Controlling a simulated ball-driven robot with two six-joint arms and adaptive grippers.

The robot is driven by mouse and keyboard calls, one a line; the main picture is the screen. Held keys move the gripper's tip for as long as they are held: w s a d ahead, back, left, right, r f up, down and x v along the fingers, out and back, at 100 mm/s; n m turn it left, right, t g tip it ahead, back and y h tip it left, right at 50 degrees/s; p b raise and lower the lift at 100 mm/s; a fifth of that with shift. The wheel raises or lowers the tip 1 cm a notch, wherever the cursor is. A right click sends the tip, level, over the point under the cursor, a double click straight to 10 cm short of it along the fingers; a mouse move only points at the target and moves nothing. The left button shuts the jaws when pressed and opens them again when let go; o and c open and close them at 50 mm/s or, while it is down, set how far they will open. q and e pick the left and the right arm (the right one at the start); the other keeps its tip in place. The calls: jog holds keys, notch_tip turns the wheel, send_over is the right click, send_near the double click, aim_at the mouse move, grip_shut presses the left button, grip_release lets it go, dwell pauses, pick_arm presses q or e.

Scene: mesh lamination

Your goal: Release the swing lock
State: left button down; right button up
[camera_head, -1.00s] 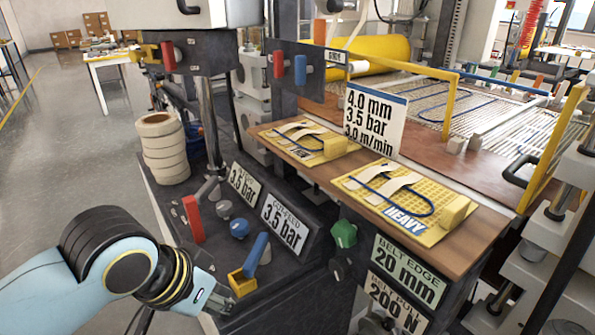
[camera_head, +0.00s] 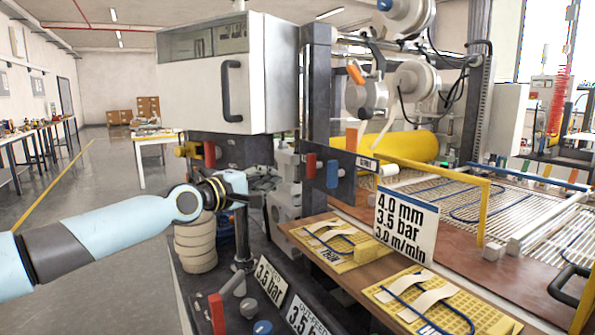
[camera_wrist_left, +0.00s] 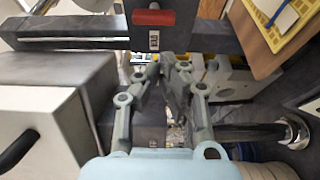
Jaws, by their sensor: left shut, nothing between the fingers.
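A dark plate (camera_head: 347,181) on the machine carries a red lever (camera_head: 311,165) and a blue lever (camera_head: 332,174), both hanging upright. A small white label (camera_head: 367,163) sits at its right end; I cannot read it surely. I cannot tell which part is the swing lock. My left gripper (camera_head: 274,178) is shut and empty, in the air left of the red lever and apart from it. In the left wrist view, my gripper's fingertips (camera_wrist_left: 166,65) point toward a red handle (camera_wrist_left: 153,17) on a dark panel, apparently that same lever. My right gripper is out of view.
A white cabinet (camera_head: 205,92) with a black handle hangs above and behind my left arm. Stacked rolls (camera_head: 196,244) and a lower red lever (camera_head: 217,314) stand below it. A sign (camera_head: 405,227) and yellow boards (camera_head: 330,243) are at right. Another red lever (camera_head: 210,154) is behind my arm.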

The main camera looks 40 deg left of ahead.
aim_at(311, 166)
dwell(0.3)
pick_arm(q)
jog(key=w+b, duration=0.4)
jog(key=w, duration=0.6)
jog(key=shift+d, duration=0.25)
jog(key=shift+a+f, duration=0.1)
jog(key=shift+f, duration=0.05)
